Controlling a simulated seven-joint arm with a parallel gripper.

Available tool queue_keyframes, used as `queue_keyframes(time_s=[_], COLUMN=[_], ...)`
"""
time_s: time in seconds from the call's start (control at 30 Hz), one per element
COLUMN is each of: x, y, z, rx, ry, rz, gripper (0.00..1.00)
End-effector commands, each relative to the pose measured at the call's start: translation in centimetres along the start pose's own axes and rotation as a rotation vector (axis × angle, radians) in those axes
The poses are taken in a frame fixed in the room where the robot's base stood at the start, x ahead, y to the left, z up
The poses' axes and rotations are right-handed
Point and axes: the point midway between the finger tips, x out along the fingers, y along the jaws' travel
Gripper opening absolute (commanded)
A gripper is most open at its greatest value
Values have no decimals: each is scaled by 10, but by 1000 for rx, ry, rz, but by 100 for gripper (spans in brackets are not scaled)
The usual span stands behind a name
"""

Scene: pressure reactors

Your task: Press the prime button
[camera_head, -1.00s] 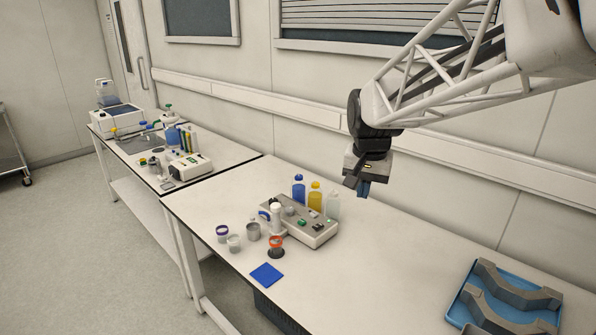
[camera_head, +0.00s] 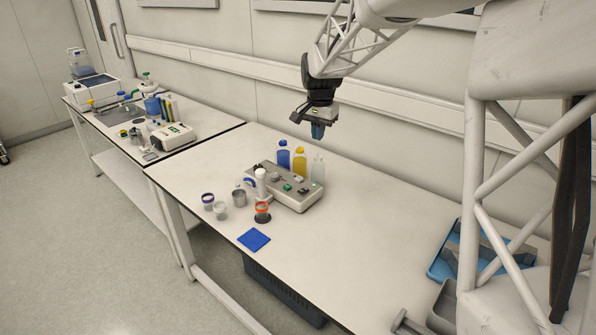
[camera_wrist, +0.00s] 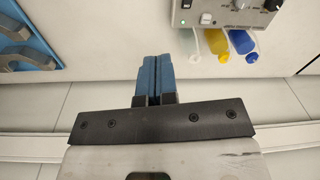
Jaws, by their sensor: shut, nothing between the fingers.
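The grey reactor console (camera_head: 290,188) stands on the near bench, with a green button (camera_head: 287,187) and several dark knobs on its top. I cannot tell which control is the prime button. Part of the console (camera_wrist: 222,14) shows at the top of the wrist view, with a white switch and a small green light. My gripper (camera_head: 318,131) hangs above the back of the bench, apart from the console and above the bottles. In the wrist view its blue fingers (camera_wrist: 154,78) are together with nothing between them.
Blue (camera_head: 283,156), yellow (camera_head: 299,161) and clear (camera_head: 318,170) bottles stand behind the console. Several small cups and a red-rimmed vessel (camera_head: 262,212) stand at its front left. A blue pad (camera_head: 254,240) lies near the front edge. A blue tray (camera_head: 443,262) is at right.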

Motion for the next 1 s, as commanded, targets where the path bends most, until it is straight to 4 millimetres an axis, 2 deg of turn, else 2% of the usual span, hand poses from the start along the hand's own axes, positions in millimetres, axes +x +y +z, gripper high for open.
queue_keyframes(time_s=[0.6, 0.8, 1.0], x=[74, 97, 110], y=[-82, -102, -112], z=[-74, -90, -99], rx=[143, 181, 202], ry=[-35, -43, -47], rz=[28, 36, 41], gripper=[0, 0, 0])
